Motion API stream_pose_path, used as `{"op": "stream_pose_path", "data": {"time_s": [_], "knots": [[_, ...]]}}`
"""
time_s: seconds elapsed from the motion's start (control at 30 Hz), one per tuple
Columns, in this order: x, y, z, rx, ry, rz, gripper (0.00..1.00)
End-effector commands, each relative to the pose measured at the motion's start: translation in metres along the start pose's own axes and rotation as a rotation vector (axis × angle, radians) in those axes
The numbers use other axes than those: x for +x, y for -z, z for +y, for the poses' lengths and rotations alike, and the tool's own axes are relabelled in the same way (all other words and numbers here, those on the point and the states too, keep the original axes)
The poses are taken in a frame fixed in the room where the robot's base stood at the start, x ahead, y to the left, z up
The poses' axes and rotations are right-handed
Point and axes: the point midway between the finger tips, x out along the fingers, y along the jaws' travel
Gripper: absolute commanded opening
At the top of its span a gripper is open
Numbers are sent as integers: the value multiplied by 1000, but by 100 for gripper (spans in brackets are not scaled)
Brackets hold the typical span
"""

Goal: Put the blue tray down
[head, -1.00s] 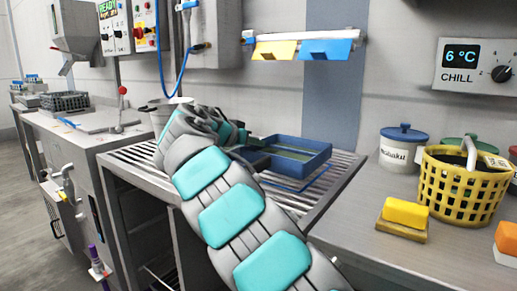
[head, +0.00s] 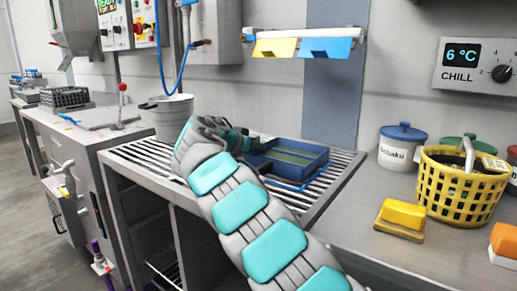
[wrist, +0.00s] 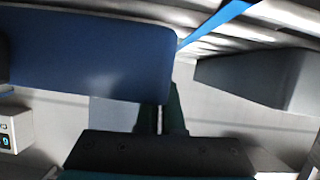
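The blue tray (head: 318,158) is at the right part of the slatted metal rack (head: 140,155), low over a blue outline (head: 300,186) on the slats. It looks level, with a greenish inside; I cannot tell whether its bottom touches the slats. My gripper (head: 250,145) is at the tray's left end, partly hidden by my own arm. In the wrist view the tray (wrist: 95,60) fills the upper left. My gripper's fingers (wrist: 161,115) are close together at its edge, one partly hidden behind it, so they appear shut on its wall.
A grey bucket (head: 174,116) stands at the rack's back left. On the counter to the right are a lidded jar (head: 402,148), a yellow basket (head: 460,190) and a yellow block (head: 404,213). Yellow and blue tags (head: 325,48) hang on the wall above.

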Motion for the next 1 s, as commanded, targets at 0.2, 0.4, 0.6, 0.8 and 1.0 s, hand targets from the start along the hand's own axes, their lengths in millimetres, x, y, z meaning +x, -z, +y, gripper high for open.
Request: {"op": "stream_pose_path", "data": {"time_s": [0.2,0.4,0.6,0.8,1.0], "knots": [[1,-3,0,2,2,1,0],[2,-4,0,1,2,1,0],[2,-5,0,2,1,0,21],[2,-5,0,2,1,0,34],[2,-4,0,2,1,0,34]]}}
